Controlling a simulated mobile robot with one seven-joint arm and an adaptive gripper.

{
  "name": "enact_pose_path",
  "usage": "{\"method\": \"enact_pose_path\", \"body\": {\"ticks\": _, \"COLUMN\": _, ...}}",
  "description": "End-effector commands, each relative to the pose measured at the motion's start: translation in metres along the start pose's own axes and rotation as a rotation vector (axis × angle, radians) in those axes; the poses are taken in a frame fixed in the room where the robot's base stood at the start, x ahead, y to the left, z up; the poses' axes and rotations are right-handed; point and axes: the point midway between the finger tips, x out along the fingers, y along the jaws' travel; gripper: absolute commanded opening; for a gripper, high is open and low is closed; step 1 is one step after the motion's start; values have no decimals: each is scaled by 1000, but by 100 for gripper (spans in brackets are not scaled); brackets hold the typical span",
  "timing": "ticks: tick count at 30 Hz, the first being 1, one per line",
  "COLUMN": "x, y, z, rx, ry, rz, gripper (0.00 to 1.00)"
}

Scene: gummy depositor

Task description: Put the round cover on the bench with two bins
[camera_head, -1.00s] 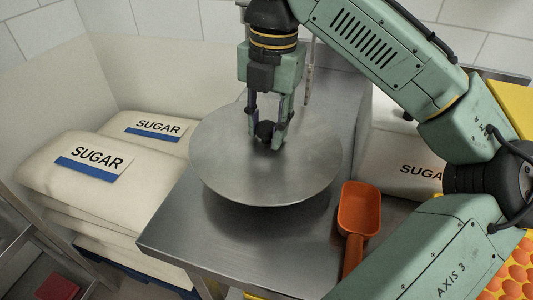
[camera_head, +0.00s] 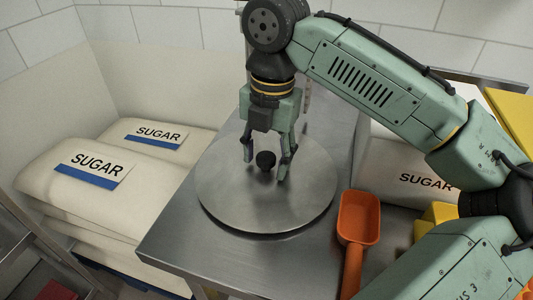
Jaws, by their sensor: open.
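The round cover (camera_head: 262,203) is a flat grey metal disc with a black knob (camera_head: 265,160) at its middle. It lies on the steel bench (camera_head: 180,240), and a narrow dark shadow shows along its front edge. My gripper (camera_head: 266,171) is open around the knob, with one finger on the left and one on the right. Gaps show between the knob and the fingers. No bins show on this bench top.
Sugar sacks (camera_head: 70,196) are stacked to the left of the bench. Another sugar sack (camera_head: 385,150) stands to the right. An orange scoop (camera_head: 358,217) lies close to the cover's right side. The bench's front left corner is clear.

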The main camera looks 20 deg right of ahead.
Motion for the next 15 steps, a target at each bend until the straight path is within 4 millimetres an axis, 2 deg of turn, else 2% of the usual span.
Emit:
{"method": "enact_pose_path", "body": {"ticks": 10, "x": -5, "y": 1, "z": 0, "rx": -1, "ry": -1, "rz": 2, "gripper": 50}}
{"method": "enact_pose_path", "body": {"ticks": 15, "x": -31, "y": 2, "z": 0, "rx": -3, "ry": -1, "rz": 4, "gripper": 50}}
